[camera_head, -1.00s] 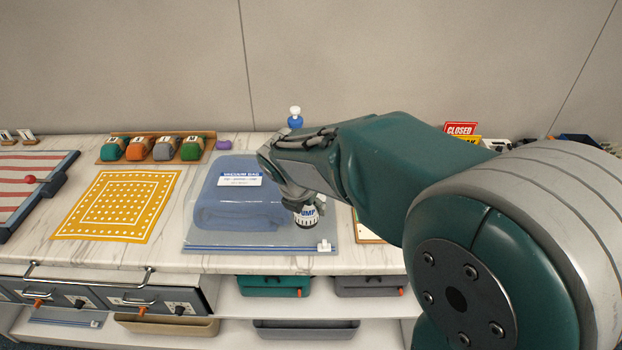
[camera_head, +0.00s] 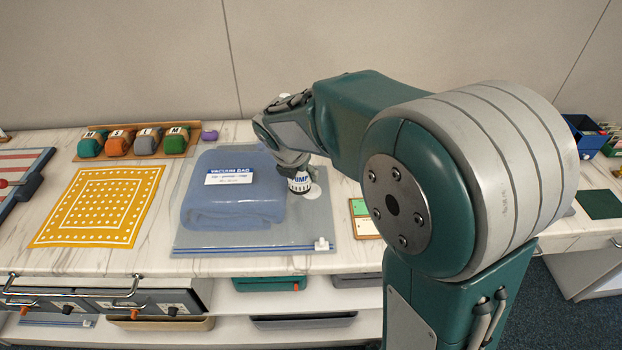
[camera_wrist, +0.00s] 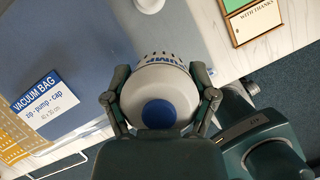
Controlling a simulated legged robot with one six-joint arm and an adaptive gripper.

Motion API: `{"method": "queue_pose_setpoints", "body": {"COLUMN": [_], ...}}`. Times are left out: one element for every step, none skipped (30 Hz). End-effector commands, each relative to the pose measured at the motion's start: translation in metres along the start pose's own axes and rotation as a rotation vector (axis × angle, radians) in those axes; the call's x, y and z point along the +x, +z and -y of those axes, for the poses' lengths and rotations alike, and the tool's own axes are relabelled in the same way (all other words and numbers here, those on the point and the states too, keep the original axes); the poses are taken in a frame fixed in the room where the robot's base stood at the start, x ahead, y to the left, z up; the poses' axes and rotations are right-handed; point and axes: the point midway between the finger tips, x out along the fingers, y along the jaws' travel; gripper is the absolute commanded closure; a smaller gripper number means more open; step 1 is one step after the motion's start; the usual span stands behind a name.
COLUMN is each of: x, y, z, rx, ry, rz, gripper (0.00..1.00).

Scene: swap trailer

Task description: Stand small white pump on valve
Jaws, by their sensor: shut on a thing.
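The small white pump (camera_head: 299,182) with a dark-marked base and "PUMP" lettering is held over the right part of the clear vacuum bag (camera_head: 240,241). In the wrist view the pump (camera_wrist: 150,82) shows a blue round top. My gripper (camera_wrist: 160,88) is shut on it, one finger at each side. A pale round disc, apparently the valve (camera_wrist: 149,4), lies on the bag just beyond the pump in the wrist view. I cannot tell whether the pump's underside touches the bag, since its base faces away.
A folded blue blanket (camera_head: 225,202) fills the bag's left part, with a vacuum bag label (camera_head: 230,177) on it. A white zip slider (camera_head: 321,243) is at the front right. A green and cream card (camera_head: 360,208) lies to the right. A yellow cloth (camera_head: 62,205) lies left.

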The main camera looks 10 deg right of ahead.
Motion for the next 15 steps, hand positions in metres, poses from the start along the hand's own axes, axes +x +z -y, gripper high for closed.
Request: {"method": "queue_pose_setpoints", "body": {"x": [0.010, 0.015, 0.022, 0.027, 0.032, 0.039, 0.043, 0.051, 0.059, 0.066, 0.072, 0.080, 0.086, 0.091, 0.096], "y": [0.009, 0.014, 0.020, 0.024, 0.029, 0.035, 0.040, 0.041, 0.043, 0.045, 0.047, 0.049, 0.051, 0.052, 0.054], "z": [-0.002, -0.003, -0.004, -0.005, -0.007, -0.008, -0.010, -0.010, -0.011, -0.012, -0.013, -0.014, -0.015, -0.015, -0.016], "rx": [0.003, 0.003, 0.003, 0.003, 0.003, 0.002, 0.003, 0.001, 0.001, 0.001, 0.002, 0.001, 0.001, 0.001, 0.001], "ry": [-0.002, -0.002, -0.002, -0.002, -0.002, -0.002, -0.001, -0.003, -0.003, -0.003, -0.002, -0.001, -0.001, -0.001, -0.001], "rz": [-0.001, -0.001, -0.001, -0.001, -0.001, -0.001, 0.000, -0.002, -0.002, -0.003, -0.002, -0.002, -0.001, -0.001, 0.000], "gripper": [0.87, 0.87, 0.87, 0.87, 0.87, 0.87, 0.87, 0.87, 0.87, 0.87, 0.87, 0.87, 0.87, 0.87, 0.87]}}
